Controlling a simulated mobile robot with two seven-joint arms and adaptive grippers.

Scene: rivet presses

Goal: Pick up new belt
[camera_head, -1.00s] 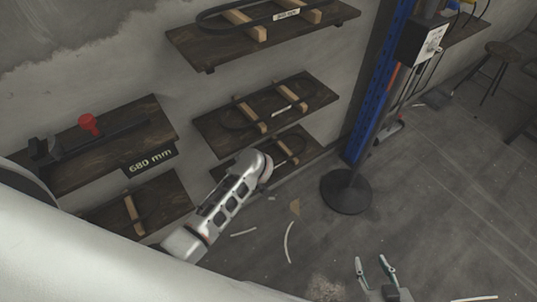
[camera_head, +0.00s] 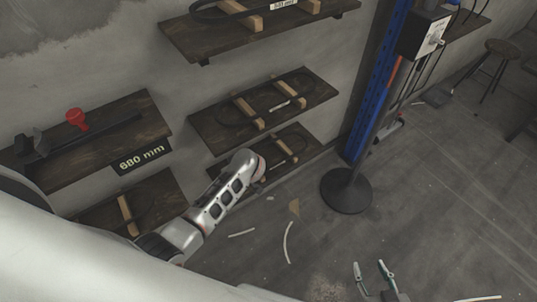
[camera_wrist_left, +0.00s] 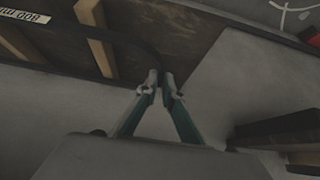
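In the left wrist view a dark belt (camera_wrist_left: 128,38) lies around wooden blocks (camera_wrist_left: 101,51) on a dark shelf, with an "800 mm" label (camera_wrist_left: 22,13) upside down. My left gripper (camera_wrist_left: 160,82) is at the belt's curved end; its fingertips are drawn close together with the belt running between them. In the head view my left arm reaches to the lower middle shelf (camera_head: 310,150), and its gripper is hidden. My right gripper (camera_head: 369,266) is open and empty at the bottom, above the floor.
More belts rest on the middle shelf (camera_head: 318,92) and top shelf (camera_head: 190,42). A left shelf (camera_head: 150,115) holds a red-knobbed tool (camera_head: 77,118) above a "680 mm" sign (camera_head: 141,156). A blue post (camera_head: 368,110) and a round-based stand (camera_head: 346,192) are to the right; floor there is mostly open.

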